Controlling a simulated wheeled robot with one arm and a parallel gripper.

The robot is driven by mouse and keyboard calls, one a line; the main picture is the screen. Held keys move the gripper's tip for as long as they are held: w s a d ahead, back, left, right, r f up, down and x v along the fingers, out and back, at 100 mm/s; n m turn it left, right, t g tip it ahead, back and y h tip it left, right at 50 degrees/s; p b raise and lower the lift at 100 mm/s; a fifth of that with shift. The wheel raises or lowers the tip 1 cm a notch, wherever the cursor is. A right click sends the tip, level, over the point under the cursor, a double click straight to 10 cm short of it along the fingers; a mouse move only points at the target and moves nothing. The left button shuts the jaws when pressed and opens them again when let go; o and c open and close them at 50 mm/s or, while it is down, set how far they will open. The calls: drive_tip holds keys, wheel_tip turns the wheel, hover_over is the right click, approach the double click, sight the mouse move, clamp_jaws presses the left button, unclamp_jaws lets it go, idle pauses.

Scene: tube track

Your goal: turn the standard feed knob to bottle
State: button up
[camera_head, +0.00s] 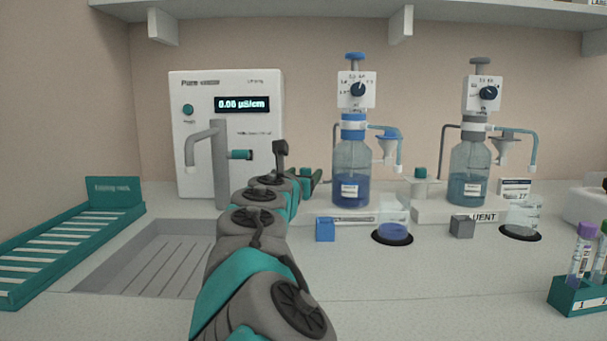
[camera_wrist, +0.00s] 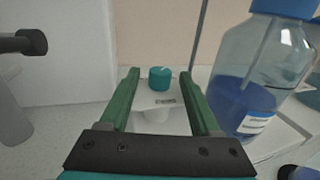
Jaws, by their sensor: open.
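The standard feed knob (camera_wrist: 160,79) is a small teal cap on a white block, left of the blue-liquid bottle (camera_wrist: 245,95). A pale pointer mark shows on its top, toward the back right. Words on the block's small label are too blurred to read. In the wrist view my gripper (camera_wrist: 161,88) is open, with its green fingers on either side of the line to the knob; contact is not visible. In the head view my gripper (camera_head: 311,181) is beside the left dispenser (camera_head: 352,150), and my arm partly hides the area.
A right dispenser (camera_head: 470,165) with a grey cap has a similar teal knob (camera_head: 420,173). A white water unit (camera_head: 240,100) with a spout stands at left. A blue cube (camera_head: 325,231), a grey cube (camera_head: 461,228) and beakers stand in front. The front counter is mostly clear.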

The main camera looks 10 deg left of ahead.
clamp_jaws()
idle(0.6)
drive_tip(key=shift+r, duration=0.1)
